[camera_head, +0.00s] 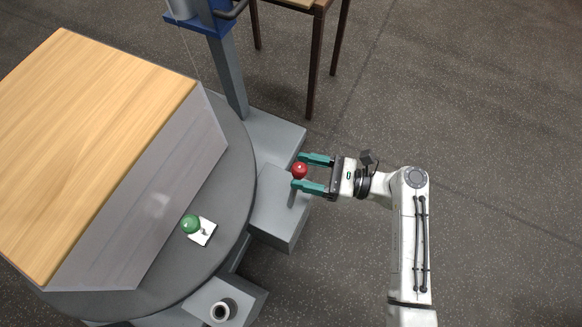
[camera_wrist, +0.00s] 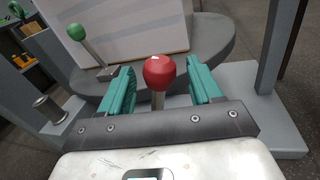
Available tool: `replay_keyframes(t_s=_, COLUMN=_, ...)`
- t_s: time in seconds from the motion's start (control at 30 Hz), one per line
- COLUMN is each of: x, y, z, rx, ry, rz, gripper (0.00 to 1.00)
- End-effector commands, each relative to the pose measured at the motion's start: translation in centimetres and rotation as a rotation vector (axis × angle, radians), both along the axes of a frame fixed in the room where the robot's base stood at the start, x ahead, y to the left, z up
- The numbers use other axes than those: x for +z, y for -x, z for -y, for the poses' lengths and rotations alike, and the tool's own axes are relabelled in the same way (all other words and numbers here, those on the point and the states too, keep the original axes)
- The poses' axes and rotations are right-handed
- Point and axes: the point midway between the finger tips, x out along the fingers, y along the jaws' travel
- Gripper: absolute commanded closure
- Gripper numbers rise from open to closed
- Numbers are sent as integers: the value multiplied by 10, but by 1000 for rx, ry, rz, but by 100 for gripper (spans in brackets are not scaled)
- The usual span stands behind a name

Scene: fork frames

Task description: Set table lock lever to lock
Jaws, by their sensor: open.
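A lever with a red ball knob (camera_head: 299,171) stands on a grey block beside the round table. In the wrist view the red knob (camera_wrist: 159,71) sits on a pale stem between my two fingers. My gripper (camera_head: 305,174) is open, with its green fingers on either side of the knob; I see gaps between them and it in the wrist view. A second lever with a green ball knob (camera_head: 190,223) stands on a white plate on the round dark table (camera_head: 236,150). It also shows at the upper left of the wrist view (camera_wrist: 77,32). I cannot tell which lever is the table lock.
A large wood-topped block (camera_head: 95,150) covers most of the round table. A grey column (camera_head: 228,75) rises behind the red lever. A short cylinder (camera_head: 221,311) stands on a grey base at the front. A wooden table (camera_head: 315,60) is at the back. The floor at right is clear.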

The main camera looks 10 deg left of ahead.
Motion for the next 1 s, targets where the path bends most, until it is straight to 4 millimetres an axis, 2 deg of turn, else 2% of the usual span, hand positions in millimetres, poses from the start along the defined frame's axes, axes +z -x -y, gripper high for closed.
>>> replay_keyframes(t_s=0.1, x=-2, y=-2, z=-18, rx=2, ry=0, rz=1, gripper=36)
replay_keyframes(t_s=0.23, x=-1, y=-4, z=-31, rx=1, ry=0, rz=1, gripper=36)
replay_keyframes(t_s=0.63, x=0, y=-5, z=-37, rx=-1, ry=0, rz=1, gripper=36)
replay_keyframes(t_s=1.0, x=0, y=-5, z=-37, rx=-1, ry=0, rz=1, gripper=72)
